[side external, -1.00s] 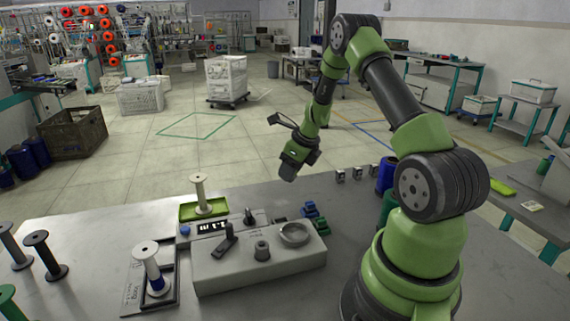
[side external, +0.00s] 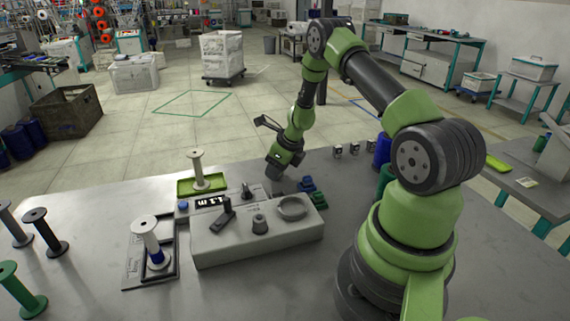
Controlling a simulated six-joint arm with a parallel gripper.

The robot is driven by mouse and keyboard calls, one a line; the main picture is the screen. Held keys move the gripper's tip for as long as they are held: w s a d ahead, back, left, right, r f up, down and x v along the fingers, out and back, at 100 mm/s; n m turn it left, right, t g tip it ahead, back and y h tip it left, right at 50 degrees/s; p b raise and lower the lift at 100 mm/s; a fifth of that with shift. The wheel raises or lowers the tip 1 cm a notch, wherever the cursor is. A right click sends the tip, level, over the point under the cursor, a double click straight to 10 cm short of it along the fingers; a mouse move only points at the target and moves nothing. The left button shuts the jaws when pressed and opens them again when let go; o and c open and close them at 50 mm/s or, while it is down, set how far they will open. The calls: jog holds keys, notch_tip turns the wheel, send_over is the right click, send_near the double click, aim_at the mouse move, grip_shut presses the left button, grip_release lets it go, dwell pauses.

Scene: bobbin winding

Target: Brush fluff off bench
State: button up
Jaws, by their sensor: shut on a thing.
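My gripper (side external: 274,171) is low over the grey bench (side external: 95,212), behind the winding machine (side external: 258,232) and to the right of the green tray. It is shut on a small greyish object at its lower end, too small and too much covered to identify. I cannot tell whether that object touches the bench. No brush can be clearly made out, and I see no fluff on the bench at this size.
Blue and green blocks (side external: 311,191) lie right of the gripper. Small metal pieces (side external: 354,150) line the back.

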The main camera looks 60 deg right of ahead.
aim_at(284, 174)
jog(key=shift+w+a, duration=0.35)
jog(key=shift+a, duration=0.05)
jog(key=shift+s+d, duration=1.4)
jog(key=shift+d, duration=0.1)
notch_tip(284, 174, up, 8)
jog(key=shift+a+r, duration=0.1)
